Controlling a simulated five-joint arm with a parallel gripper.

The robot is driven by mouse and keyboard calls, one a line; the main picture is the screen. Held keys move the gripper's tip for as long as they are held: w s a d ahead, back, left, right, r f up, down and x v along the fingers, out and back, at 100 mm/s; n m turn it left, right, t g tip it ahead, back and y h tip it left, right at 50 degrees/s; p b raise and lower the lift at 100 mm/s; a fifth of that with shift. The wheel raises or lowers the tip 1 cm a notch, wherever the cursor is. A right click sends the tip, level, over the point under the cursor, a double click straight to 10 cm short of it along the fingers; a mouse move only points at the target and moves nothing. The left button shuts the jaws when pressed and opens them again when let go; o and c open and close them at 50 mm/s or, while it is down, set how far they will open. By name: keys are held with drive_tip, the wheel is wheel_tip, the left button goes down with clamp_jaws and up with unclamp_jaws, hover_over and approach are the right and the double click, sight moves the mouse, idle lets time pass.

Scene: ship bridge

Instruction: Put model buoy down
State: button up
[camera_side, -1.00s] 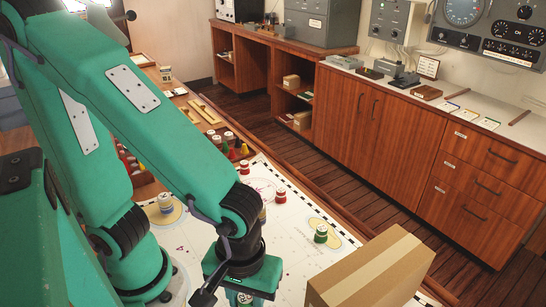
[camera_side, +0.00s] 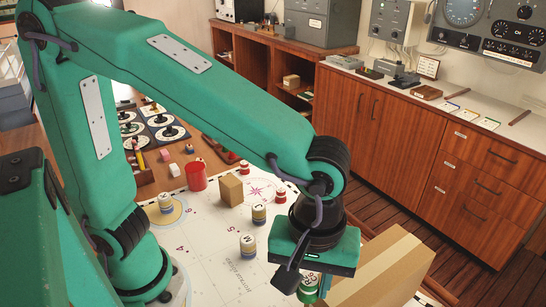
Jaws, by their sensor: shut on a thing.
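My gripper (camera_side: 300,285) is low at the front right of the white chart (camera_side: 215,275), beside a cardboard box. It is shut on a green-and-white model buoy (camera_side: 308,290), mostly hidden by the jaws; I cannot tell whether it touches the chart. Model buoys with lettered white tops and blue-and-yellow bodies stand on the chart: one (camera_side: 248,246) left of my gripper, another (camera_side: 259,214) behind it. One more buoy (camera_side: 166,203) stands on a yellow patch at the left. Red-and-white buoys (camera_side: 280,195) and (camera_side: 245,167) stand farther back.
The large cardboard box (camera_side: 385,270) stands close on the right of my gripper. A small brown box (camera_side: 230,189) and a red cup (camera_side: 196,177) stand at the back of the chart. The chart's front middle is clear.

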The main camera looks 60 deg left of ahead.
drive_tip(key=w+d+r, duration=0.4)
drive_tip(key=w+r, duration=0.2)
drive_tip(key=r, duration=0.2)
hover_over(374, 255)
drive_tip(key=shift+n, duration=0.3)
wheel_tip(374, 255, down, 7)
drive_tip(key=shift+w+f, duration=0.1)
drive_tip(key=shift+f, duration=0.05)
drive_tip(key=shift+f, duration=0.1)
drive_tip(key=shift+f, duration=1.9)
drive_tip(key=shift+f, duration=0.15)
drive_tip(key=o, duration=0.9)
drive_tip(key=shift+o, duration=0.2)
